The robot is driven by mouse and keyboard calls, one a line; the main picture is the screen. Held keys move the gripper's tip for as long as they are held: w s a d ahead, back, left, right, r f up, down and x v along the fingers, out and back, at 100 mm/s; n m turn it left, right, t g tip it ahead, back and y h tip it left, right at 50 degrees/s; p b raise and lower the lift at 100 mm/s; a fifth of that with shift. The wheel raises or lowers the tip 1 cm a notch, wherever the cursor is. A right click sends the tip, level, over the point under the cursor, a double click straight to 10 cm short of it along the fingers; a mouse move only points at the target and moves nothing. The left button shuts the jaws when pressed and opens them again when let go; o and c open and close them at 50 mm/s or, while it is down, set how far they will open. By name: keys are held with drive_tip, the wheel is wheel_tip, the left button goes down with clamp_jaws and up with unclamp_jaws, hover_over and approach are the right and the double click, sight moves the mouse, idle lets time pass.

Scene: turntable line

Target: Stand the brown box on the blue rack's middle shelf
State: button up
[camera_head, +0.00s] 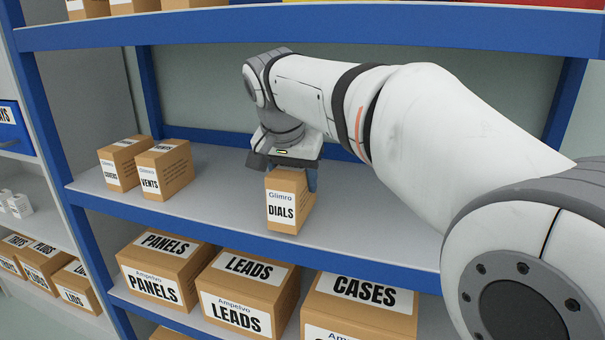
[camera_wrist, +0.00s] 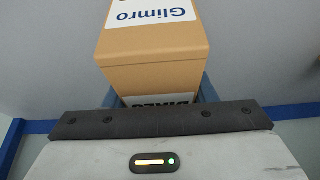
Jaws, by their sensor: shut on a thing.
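The brown box (camera_head: 288,203), with a white label reading "Glimro DIALS", is upright at the middle shelf (camera_head: 360,225) of the blue rack (camera_head: 85,235). My gripper (camera_head: 290,182) comes down from above and is shut on the box's upper part. The box's base appears at or very near the shelf surface; I cannot tell whether it touches. In the wrist view the box (camera_wrist: 152,62) fills the upper middle, between blue fingers partly hidden behind it and by the gripper body.
Two brown boxes, "VENTS" (camera_head: 165,170) and another (camera_head: 122,163), stand at the shelf's left. Larger boxes marked "PANELS" (camera_head: 160,272), "LEADS" (camera_head: 245,290) and "CASES" (camera_head: 360,300) fill the shelf below. The upper shelf's blue edge (camera_head: 300,25) runs above my arm. Shelf space left of the held box is free.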

sight(281, 199)
drive_tip(key=shift+w+d, duration=0.25)
drive_tip(key=shift+w, duration=0.2)
drive_tip(key=shift+w+d, duration=0.2)
drive_tip(key=shift+w, duration=0.25)
drive_tip(key=w, duration=0.1)
drive_tip(key=w+d, duration=0.1)
drive_tip(key=w+f, duration=0.1)
drive_tip(key=shift+w+d+b, duration=0.2)
drive_tip(key=shift+w+b, duration=0.05)
drive_tip(key=shift+b, duration=0.1)
drive_tip(key=shift+s+f, duration=0.15)
drive_tip(key=shift+f, duration=0.2)
drive_tip(key=o, duration=1.2)
drive_tip(key=shift+r, duration=0.25)
drive_tip(key=s+a, duration=0.1)
drive_tip(key=s, duration=0.3)
drive_tip(key=s+a, duration=0.2)
drive_tip(key=s, duration=0.1)
drive_tip(key=s+a+r+p, duration=0.1)
drive_tip(key=s, duration=0.3)
drive_tip(key=shift+s+a, duration=0.35)
drive_tip(key=shift+a, duration=0.05)
